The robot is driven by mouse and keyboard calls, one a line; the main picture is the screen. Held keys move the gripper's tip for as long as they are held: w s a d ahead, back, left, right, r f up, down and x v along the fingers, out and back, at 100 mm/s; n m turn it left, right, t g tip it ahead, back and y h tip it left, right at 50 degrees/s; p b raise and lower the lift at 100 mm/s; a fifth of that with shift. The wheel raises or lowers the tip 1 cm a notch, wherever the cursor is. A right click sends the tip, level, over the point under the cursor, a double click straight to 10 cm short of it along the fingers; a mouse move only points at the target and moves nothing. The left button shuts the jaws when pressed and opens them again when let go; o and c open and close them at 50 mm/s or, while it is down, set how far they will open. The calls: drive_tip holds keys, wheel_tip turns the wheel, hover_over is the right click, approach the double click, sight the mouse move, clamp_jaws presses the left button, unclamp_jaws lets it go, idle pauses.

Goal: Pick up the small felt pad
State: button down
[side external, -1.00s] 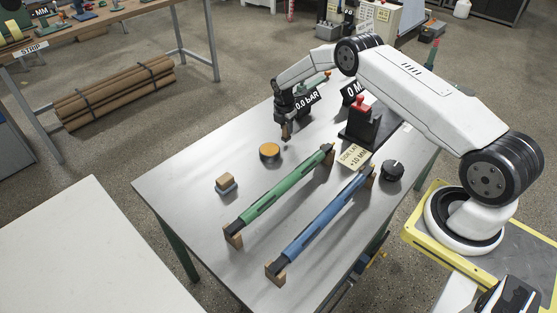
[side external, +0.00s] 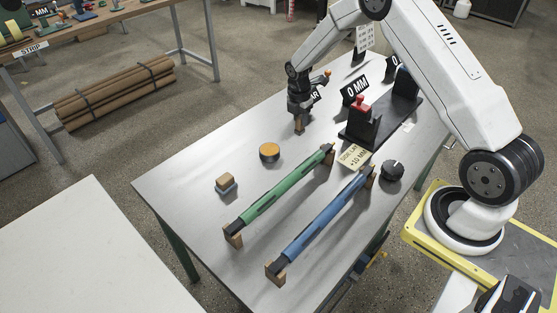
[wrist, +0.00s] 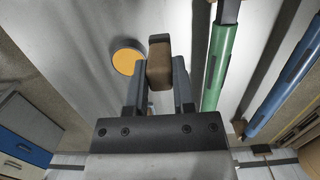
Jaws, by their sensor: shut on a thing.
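A small brown block-shaped pad (side external: 299,125), which I take as the felt pad, is gripped between the two fingers of my gripper (side external: 299,109) and points down at the far side of the metal table. In the wrist view the pad (wrist: 159,62) sticks out beyond the fingertips of my gripper (wrist: 160,82), with a finger on each side of it. Its lower end is near the table top in the side view; I cannot tell the exact gap. A second tan block on a grey base (side external: 225,184) stands on the table's left part.
A round orange-topped pot (side external: 269,152) stands near the middle. A green roller (side external: 283,188) and a blue roller (side external: 322,221) lie on wooden supports. A black stand with a red knob (side external: 360,122), signs and a dial (side external: 392,169) are at the right. The table's left corner is clear.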

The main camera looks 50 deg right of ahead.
drive_tip(key=s+a+r, duration=0.1)
drive_tip(key=s+r, duration=0.2)
drive_tip(key=s, duration=0.3)
drive_tip(key=shift+s+a, duration=0.15)
drive_tip(key=shift+a, duration=0.2)
idle(1.5)
drive_tip(key=t+y, duration=0.2)
drive_tip(key=t, duration=0.2)
hover_over(275, 150)
wheel_tip(275, 150, down, 3)
drive_tip(key=shift+r, duration=0.1)
drive_tip(key=shift+f, duration=3)
drive_tip(key=shift+s+f, duration=0.1)
drive_tip(key=shift+f, duration=0.35)
